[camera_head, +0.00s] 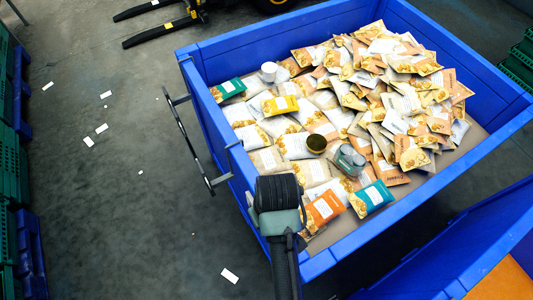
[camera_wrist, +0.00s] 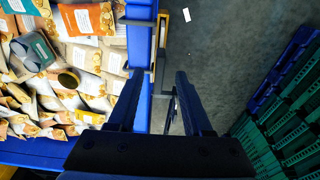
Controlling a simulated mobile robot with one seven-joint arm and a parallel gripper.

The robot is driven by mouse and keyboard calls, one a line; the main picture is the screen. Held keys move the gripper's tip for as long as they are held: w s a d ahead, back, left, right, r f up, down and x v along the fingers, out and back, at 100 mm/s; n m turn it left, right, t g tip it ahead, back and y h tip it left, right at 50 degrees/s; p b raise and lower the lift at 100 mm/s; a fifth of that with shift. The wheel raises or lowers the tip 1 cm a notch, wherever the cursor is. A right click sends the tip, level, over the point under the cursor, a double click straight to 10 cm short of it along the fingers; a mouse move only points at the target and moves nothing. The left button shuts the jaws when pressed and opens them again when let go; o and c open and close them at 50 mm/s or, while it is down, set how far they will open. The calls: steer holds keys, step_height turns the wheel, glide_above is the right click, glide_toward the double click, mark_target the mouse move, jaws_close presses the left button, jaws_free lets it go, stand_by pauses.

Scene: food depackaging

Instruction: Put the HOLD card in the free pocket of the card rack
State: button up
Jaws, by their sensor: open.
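My gripper (camera_wrist: 159,74) is open and empty in the wrist view, its two dark fingers apart beside the blue wall of the bin. In the head view my arm reaches over the bin's near left corner, and the fingertips cannot be made out. I cannot identify the HOLD card or the card rack in either view. A narrow dark fitting with a yellow edge (camera_wrist: 161,31) shows beyond the fingers in the wrist view, beside the bin wall. I cannot tell what it is.
A blue bin (camera_head: 219,133) full of food packets has a dark rail (camera_head: 187,141) on its left outer side. A dark round tin (camera_head: 316,143) and a grey container (camera_head: 349,160) lie on the packets. Several white slips (camera_head: 101,128) lie on open floor at left.

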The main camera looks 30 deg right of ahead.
steer(key=shift+w+f+p, duration=0.15)
steer(key=shift+f+p, duration=0.2)
steer(key=shift+f, duration=1.05)
steer(key=shift+w+f+p, duration=0.15)
steer(key=shift+f+p, duration=0.15)
steer(key=shift+f, duration=1.05)
steer(key=shift+c, duration=0.3)
jaws_close()
